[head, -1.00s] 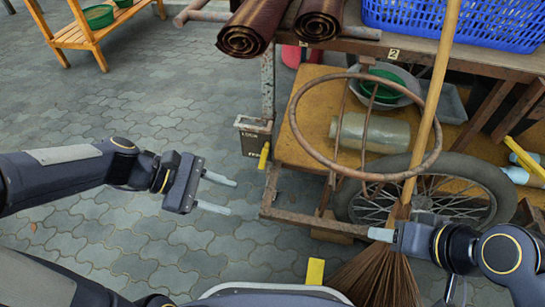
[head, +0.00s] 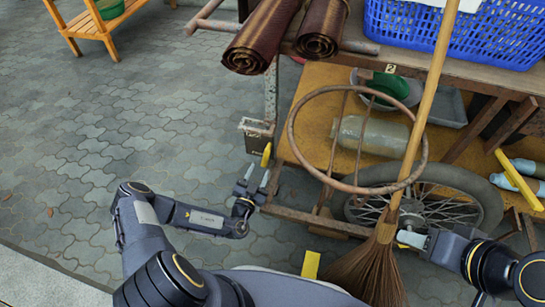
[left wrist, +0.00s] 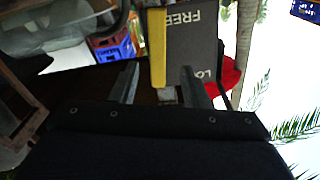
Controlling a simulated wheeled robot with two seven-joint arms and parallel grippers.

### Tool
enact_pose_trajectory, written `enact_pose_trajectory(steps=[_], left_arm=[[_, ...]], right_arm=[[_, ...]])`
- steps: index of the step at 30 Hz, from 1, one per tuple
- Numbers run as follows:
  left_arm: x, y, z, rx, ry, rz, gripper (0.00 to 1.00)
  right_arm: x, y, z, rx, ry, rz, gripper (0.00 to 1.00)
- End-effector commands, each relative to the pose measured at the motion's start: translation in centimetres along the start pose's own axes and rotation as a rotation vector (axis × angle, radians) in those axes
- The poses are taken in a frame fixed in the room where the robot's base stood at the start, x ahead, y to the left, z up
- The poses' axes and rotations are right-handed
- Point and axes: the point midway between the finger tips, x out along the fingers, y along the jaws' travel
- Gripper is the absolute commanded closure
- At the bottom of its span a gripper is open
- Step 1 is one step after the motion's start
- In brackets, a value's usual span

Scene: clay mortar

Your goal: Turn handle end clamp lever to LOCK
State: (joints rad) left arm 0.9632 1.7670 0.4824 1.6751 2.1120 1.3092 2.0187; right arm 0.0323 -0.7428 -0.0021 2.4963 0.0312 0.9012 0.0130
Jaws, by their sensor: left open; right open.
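The clamp lever is a yellow bar (head: 266,154) beside a dark labelled box (head: 256,132) at the cart's left end. In the left wrist view the lever (left wrist: 157,45) stands upright along the left edge of a dark panel (left wrist: 190,48). The panel reads FREE, upside down, and LO, partly hidden by a finger. My left gripper (head: 257,175) is open just below the lever in the head view. In the left wrist view the lever's lower part shows between its fingers (left wrist: 160,76); I cannot tell whether they touch. My right gripper (head: 400,241) is open beside the broom.
The cart has a rusty hoop (head: 292,140), a spoked wheel (head: 440,205) and a blue basket (head: 455,30). A broom (head: 365,270) leans against it. Rolled brown mats (head: 325,30) overhang the upper left. Paving (head: 110,140) on the left is open.

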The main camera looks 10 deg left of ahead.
Motion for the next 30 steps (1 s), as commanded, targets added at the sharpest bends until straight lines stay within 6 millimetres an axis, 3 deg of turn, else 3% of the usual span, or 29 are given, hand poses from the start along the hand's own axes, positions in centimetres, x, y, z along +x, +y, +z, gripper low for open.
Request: enact_pose_trajectory(steps=[5, 15, 21, 30], left_arm=[[-0.3, 0.5, 1.9, -0.100, -0.066, -0.050, 0.58], [4.8, 0.4, 2.2, -0.098, -0.062, -0.047, 0.58], [6.8, 0.2, 2.3, -0.098, -0.064, -0.047, 0.58], [7.1, 0.2, 2.2, -0.099, -0.065, -0.047, 0.58]], right_arm=[[-0.1, 0.0, 0.0, 0.000, 0.000, 0.000, 0.51], [1.2, 0.6, 0.6, 0.000, 0.000, 0.000, 0.51], [1.6, 0.8, 0.8, 0.000, 0.000, 0.000, 0.51], [1.6, 0.7, 0.8, 0.000, 0.000, 0.000, 0.51]])
